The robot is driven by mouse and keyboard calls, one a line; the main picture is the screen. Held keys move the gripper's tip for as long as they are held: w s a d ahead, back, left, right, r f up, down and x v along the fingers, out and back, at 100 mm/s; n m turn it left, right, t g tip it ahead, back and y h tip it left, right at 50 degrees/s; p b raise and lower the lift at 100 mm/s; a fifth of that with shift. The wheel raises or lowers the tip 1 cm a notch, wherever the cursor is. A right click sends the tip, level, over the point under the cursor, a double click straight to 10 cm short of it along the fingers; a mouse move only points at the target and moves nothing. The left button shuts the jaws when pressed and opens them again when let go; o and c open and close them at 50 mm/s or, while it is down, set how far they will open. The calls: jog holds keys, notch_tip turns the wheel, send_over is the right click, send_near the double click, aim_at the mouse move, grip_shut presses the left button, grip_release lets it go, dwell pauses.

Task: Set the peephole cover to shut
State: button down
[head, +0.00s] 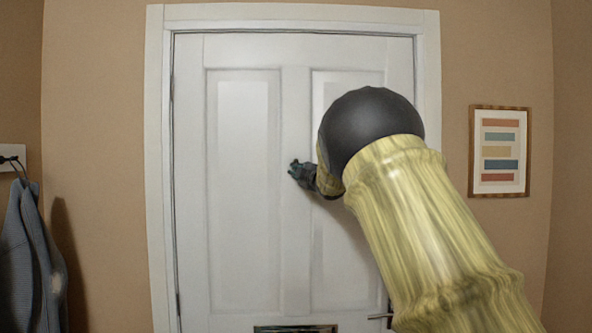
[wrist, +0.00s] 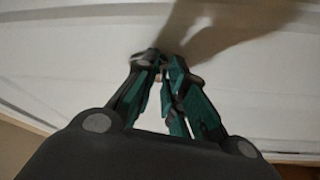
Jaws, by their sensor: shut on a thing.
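The white door (head: 245,190) stands shut in its frame and fills the middle of the head view. My gripper (head: 297,172) is at the middle stile of the door, between the upper panels. In the wrist view my gripper (wrist: 160,68) has its dark and green fingers close together at the door face (wrist: 70,75). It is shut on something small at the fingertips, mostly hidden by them. The peephole cover cannot be made out clearly in either view, so its position cannot be told.
A letter slot (head: 295,328) is low on the door, and a door handle (head: 380,316) is partly behind my arm. A striped picture (head: 499,151) hangs at right. A grey-blue coat (head: 28,260) hangs at left. My arm covers the door's right side.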

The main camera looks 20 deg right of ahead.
jog(key=shift+d+r+n+g, duration=0.2)
jog(key=shift+n+g, duration=0.1)
jog(key=shift+n, duration=0.1)
jog(key=c, duration=1.5)
grip_release()
jog(key=shift+f, duration=0.1)
jog(key=shift+o, duration=0.2)
jog(key=shift+a, duration=0.1)
jog(key=s+d+f, duration=0.1)
jog(key=s, duration=1.1)
jog(key=shift+d, duration=0.2)
